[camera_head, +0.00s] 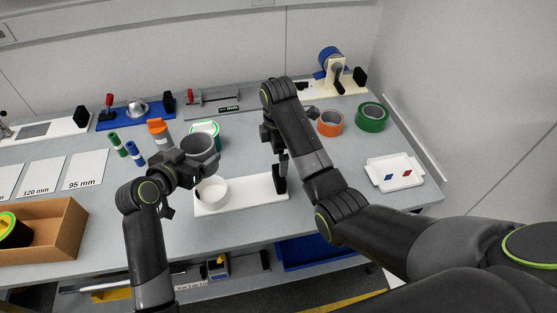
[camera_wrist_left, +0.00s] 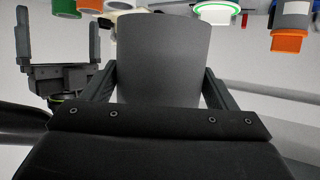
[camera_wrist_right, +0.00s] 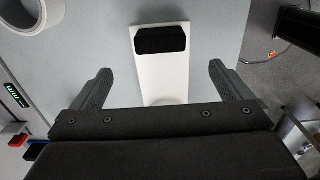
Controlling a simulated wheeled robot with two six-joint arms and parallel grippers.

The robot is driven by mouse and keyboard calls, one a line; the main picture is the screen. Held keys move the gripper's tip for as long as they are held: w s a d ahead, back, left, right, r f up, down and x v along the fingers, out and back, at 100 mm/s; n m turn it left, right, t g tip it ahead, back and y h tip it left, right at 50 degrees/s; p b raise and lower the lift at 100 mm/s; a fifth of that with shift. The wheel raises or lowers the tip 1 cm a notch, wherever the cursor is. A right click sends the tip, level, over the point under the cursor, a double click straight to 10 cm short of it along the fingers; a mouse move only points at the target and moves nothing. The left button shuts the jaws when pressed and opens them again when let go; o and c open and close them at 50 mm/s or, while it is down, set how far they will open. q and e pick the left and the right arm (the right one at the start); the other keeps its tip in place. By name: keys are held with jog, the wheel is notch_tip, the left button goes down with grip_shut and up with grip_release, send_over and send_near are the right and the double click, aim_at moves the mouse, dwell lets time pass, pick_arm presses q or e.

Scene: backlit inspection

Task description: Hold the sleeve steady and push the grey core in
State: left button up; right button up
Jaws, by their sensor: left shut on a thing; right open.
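The grey core (camera_head: 198,146) is a dark grey cylinder. My left gripper (camera_head: 203,163) is shut on it and holds it up above the bench. The core (camera_wrist_left: 163,58) also fills the middle of the left wrist view, between the fingers. The white sleeve (camera_head: 213,191) is a short open ring on the left part of a white base plate (camera_head: 250,189). In the head view the core appears above the sleeve, apart from it. My right gripper (camera_head: 280,160) is open and empty near the black block at the plate's right end. The block (camera_wrist_right: 160,39) also shows in the right wrist view.
An orange tape roll (camera_head: 330,123) and a green tape roll (camera_head: 372,116) lie at the back right. A white tray (camera_head: 394,172) holds small red and blue pieces. A cardboard box (camera_head: 62,225) stands at left. Bench in front of the plate is clear.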

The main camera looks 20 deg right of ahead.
aim_at(278, 174)
notch_tip(278, 174, down, 12)
jog(key=shift+r, duration=0.2)
dwell(0.4)
jog(key=c, duration=1.3)
jog(key=shift+o, duration=0.2)
